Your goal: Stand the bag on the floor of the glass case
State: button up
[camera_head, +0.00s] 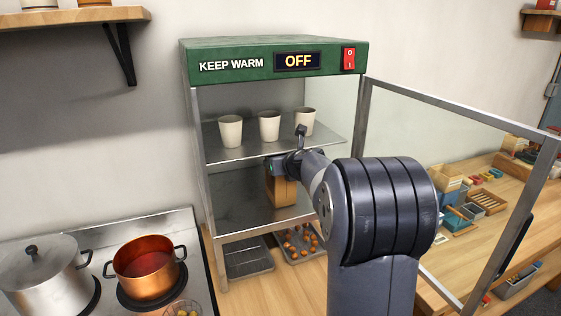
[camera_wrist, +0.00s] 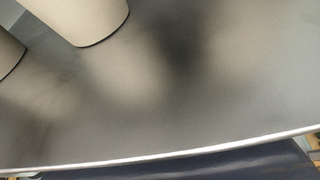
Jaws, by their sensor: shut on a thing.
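The glass case (camera_head: 197,165) has a green top reading "KEEP WARM" and "OFF", and its glass door stands open to the right. My gripper (camera_head: 277,165) reaches through the open front, below the middle shelf, and is shut on the brown bag (camera_head: 281,190). The bag looks upright in the lower compartment, just over or on the case floor (camera_head: 235,212); I cannot tell whether its base touches. My arm hides part of the bag's right side. The wrist view shows neither the bag nor my fingertips.
The middle shelf (camera_head: 225,153) bears three white cups (camera_head: 269,126); the shelf also fills the wrist view (camera_wrist: 200,90). The door frame (camera_head: 455,115) stands right of my arm. Below the case are a tray of chestnuts (camera_head: 318,252) and an empty tray (camera_head: 248,262). A copper pot (camera_head: 147,284) stands left.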

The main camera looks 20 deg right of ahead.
jog(key=shift+f, duration=0.2)
jog(key=o, duration=1.5)
jog(key=v, duration=1.2)
jog(key=shift+r, duration=0.25)
